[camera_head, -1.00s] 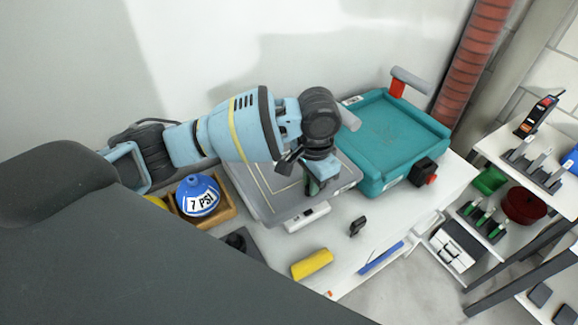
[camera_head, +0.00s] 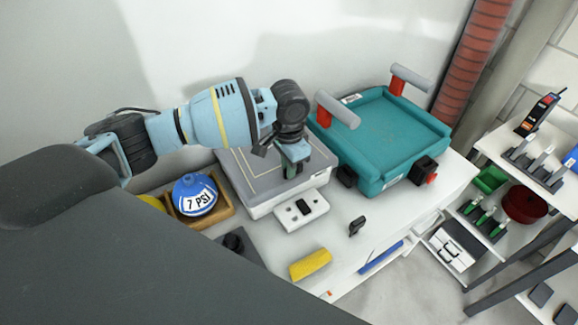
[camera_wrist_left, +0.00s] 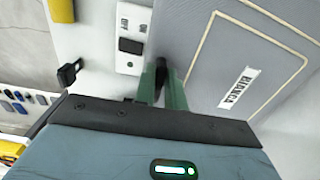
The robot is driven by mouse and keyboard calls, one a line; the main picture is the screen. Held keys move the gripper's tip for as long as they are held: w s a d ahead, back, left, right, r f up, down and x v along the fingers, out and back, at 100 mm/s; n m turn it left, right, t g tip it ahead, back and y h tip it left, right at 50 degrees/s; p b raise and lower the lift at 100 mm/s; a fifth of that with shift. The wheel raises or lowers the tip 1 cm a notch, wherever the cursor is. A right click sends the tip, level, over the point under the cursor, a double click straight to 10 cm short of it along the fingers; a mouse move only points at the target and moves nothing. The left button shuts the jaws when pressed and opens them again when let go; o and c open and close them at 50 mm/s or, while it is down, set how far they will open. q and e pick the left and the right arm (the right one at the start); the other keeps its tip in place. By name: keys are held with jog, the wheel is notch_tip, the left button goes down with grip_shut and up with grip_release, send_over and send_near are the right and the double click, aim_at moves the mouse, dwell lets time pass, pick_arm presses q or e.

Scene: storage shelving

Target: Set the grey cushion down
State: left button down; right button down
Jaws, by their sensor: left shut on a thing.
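In the left wrist view the cushion (camera_wrist_left: 215,65) fills the upper right and carries a white name label. My left gripper (camera_head: 291,170) points down at the cushion's right part. In the wrist view its green fingers (camera_wrist_left: 162,88) are shut at the cushion's edge; the exact grip is partly hidden. I cannot tell whether the cushion's underside touches the worktop. My right gripper is not in view.
A white switch box (camera_head: 302,210) lies just in front of the cushion. The teal case (camera_head: 385,140) with red-and-grey handles stands to the right. A blue ball (camera_head: 196,193) in a wooden tray is at left. A yellow roll (camera_head: 310,265) and small black item (camera_head: 357,226) lie in front.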

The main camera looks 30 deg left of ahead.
pick_arm(q)
jog(key=shift+f, duration=0.35)
jog(key=c, duration=1.5)
grip_release()
jog(key=shift+o, duration=0.2)
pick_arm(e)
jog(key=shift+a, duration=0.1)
